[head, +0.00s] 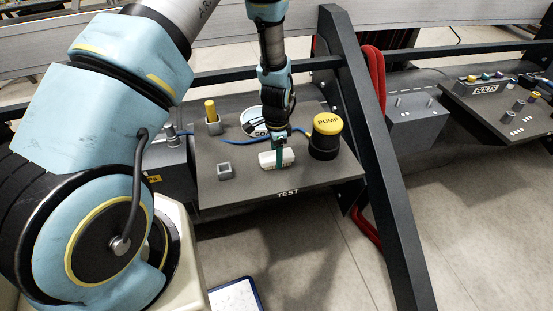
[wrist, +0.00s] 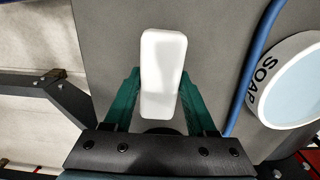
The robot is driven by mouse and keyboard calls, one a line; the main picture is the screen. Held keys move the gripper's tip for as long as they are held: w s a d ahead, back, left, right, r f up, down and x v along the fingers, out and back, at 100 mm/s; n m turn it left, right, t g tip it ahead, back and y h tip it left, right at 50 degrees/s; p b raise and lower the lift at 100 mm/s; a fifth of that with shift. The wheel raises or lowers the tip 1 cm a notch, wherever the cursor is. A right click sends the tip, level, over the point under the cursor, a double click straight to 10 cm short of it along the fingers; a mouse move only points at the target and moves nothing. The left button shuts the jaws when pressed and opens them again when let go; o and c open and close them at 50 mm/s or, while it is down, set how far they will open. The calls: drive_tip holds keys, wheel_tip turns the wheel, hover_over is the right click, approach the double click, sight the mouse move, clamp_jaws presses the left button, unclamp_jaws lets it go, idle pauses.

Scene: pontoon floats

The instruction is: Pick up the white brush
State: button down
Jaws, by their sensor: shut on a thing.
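The white brush (wrist: 163,75) is a rounded white block, held between the green fingers of my gripper (wrist: 162,100) in the wrist view. In the head view the white brush (head: 268,160) is at the middle of the dark TEST board (head: 235,190), with my gripper (head: 279,157) reaching down onto it from above. The gripper is shut on the brush. I cannot tell whether the brush touches the board or is just above it. Its underside is hidden.
The yellow-topped PUMP cylinder (head: 326,137) stands close right of the brush. The SOAP dish (wrist: 295,80) and a blue hose (wrist: 247,75) lie beside it. A small grey square holder (head: 225,171) and a yellow peg (head: 211,111) are to the left. A dark slanted post (head: 372,150) stands right.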

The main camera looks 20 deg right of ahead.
idle(0.3)
wheel_tip(320, 180, up, 10)
drive_tip(key=b, duration=0.2)
drive_tip(key=shift+b, duration=0.4)
drive_tip(key=c, duration=0.8)
unclamp_jaws()
clamp_jaws()
